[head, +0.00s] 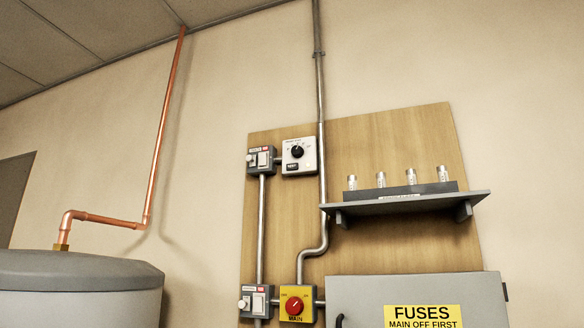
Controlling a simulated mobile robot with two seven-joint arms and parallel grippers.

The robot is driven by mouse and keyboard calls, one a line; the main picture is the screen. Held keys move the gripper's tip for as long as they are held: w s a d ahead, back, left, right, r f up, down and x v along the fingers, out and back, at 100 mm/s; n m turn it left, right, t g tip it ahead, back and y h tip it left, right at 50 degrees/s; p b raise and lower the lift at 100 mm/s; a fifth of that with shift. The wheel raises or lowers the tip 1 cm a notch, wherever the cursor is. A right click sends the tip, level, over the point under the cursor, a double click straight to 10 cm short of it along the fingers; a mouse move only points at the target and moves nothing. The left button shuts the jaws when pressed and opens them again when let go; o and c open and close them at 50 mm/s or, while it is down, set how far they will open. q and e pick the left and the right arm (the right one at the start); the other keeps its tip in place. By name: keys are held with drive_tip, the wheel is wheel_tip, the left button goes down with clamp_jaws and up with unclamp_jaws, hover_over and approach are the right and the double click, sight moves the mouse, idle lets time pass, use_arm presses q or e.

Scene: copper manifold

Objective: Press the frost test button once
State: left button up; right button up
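A white control box (309,146) with a black round dial (297,152) is mounted high on the wooden board. It may be the frost control, but its lettering is too small to read surely. Below the dial is a small dark rectangle (292,167) with light marks; I cannot tell whether it is the test button or a label. Neither of my grippers is in view, and nothing covers the front of the box.
A grey switch box (262,159) adjoins the control box at left. Below are another switch (256,301), a yellow MAIN switch with red knob (294,305) and a grey FUSES cabinet (360,293). A shelf (410,201) with several glass fuses juts out at right. A tank (80,290) stands left.

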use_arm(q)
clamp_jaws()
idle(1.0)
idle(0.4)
